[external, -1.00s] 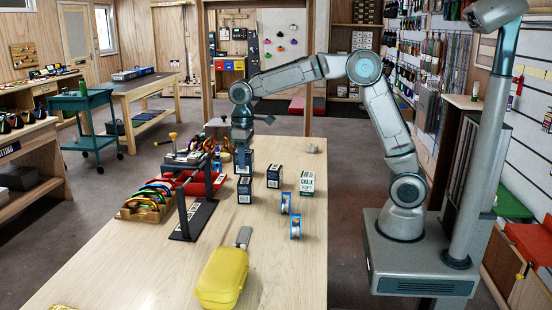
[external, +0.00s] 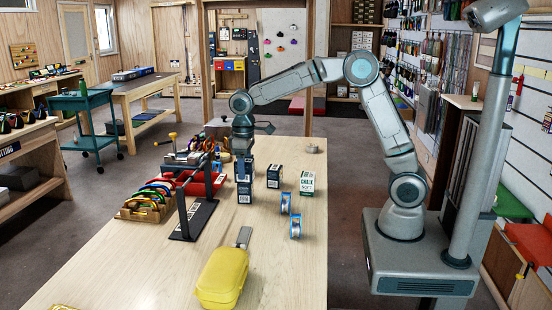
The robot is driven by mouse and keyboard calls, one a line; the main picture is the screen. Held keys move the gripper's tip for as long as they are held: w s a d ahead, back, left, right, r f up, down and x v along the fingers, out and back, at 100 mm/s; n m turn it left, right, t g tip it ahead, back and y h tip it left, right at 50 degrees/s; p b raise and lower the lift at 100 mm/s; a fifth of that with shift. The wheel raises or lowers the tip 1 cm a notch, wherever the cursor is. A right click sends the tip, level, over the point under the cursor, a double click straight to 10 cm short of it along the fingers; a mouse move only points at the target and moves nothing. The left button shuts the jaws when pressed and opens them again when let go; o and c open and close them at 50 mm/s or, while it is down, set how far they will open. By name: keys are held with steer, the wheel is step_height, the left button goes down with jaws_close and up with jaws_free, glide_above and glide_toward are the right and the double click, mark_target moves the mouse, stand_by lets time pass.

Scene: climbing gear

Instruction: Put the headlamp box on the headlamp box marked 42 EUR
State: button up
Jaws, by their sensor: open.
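Two dark headlamp boxes with white labels stand one above the other on the table, under my gripper. The upper headlamp box (external: 246,171) appears to rest on the lower headlamp box (external: 245,190). The print on their labels is too small to read, so I cannot tell which is marked 42 EUR. My gripper (external: 243,155) points down at the top of the upper box and is open. Its fingertips are small and partly blend with the box, so any contact is unclear. Another dark box (external: 274,176) stands to the right.
A white and green chalk box (external: 307,182) and two blue-rimmed spools (external: 295,226) stand to the right. A black rack (external: 204,212) and a wooden tray of coloured gear (external: 143,208) are close on the left. A yellow case (external: 222,278) lies in front. The table's front right is clear.

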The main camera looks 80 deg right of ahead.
step_height(320, 180, up, 12)
steer(key=shift+r, duration=0.15)
steer(key=s+f+t, duration=0.1)
steer(key=s+f, duration=0.2)
steer(key=s, duration=0.6)
steer(key=s+a+f+t, duration=0.1)
steer(key=s+f, duration=0.3)
steer(key=s, duration=0.5)
steer(key=s+f+t, duration=0.1)
steer(key=s+f, duration=0.2)
steer(key=s, duration=0.7)
steer(key=shift+a+f, duration=0.15)
steer(key=shift+a, duration=0.15)
